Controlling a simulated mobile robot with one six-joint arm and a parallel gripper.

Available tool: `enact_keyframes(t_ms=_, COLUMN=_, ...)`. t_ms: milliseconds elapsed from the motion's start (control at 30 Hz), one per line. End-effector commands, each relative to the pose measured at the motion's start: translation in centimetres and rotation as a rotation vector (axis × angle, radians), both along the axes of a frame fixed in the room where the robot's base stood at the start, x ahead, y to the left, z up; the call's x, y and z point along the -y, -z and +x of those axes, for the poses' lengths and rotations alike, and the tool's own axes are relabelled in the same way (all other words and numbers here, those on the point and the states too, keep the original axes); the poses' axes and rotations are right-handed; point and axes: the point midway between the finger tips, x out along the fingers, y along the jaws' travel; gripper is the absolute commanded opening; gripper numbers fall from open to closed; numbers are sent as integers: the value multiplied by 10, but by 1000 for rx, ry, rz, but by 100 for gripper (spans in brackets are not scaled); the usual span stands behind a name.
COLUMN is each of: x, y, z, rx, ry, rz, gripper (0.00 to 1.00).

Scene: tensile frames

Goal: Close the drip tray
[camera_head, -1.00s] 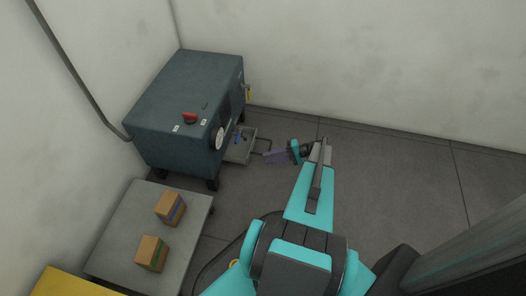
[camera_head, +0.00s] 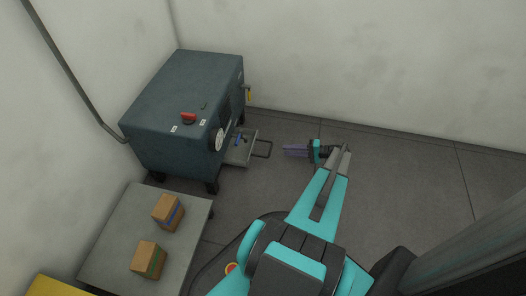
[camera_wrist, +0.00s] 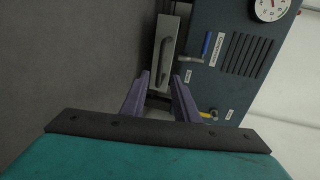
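The drip tray (camera_head: 240,153) is a shallow grey tray standing out of the low front of the dark blue-grey machine (camera_head: 180,105). Its dark loop handle (camera_head: 263,149) points away from the machine. In the wrist view the tray's front (camera_wrist: 164,70) with its handle (camera_wrist: 167,52) lies just beyond the fingertips.
A blue lever (camera_wrist: 207,44) and a round gauge (camera_wrist: 270,8) are on the machine front near the tray. A grey low table (camera_head: 122,228) with two cardboard boxes stands at the front left. The floor (camera_head: 400,190) on the right is clear.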

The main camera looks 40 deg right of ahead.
Motion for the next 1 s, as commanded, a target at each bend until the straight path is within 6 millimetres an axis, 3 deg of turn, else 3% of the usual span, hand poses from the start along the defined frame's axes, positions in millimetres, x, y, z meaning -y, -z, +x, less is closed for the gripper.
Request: enact_keyframes(t_ms=1000, x=-65, y=28, z=103, rx=-1, ry=0, rz=1, gripper=28)
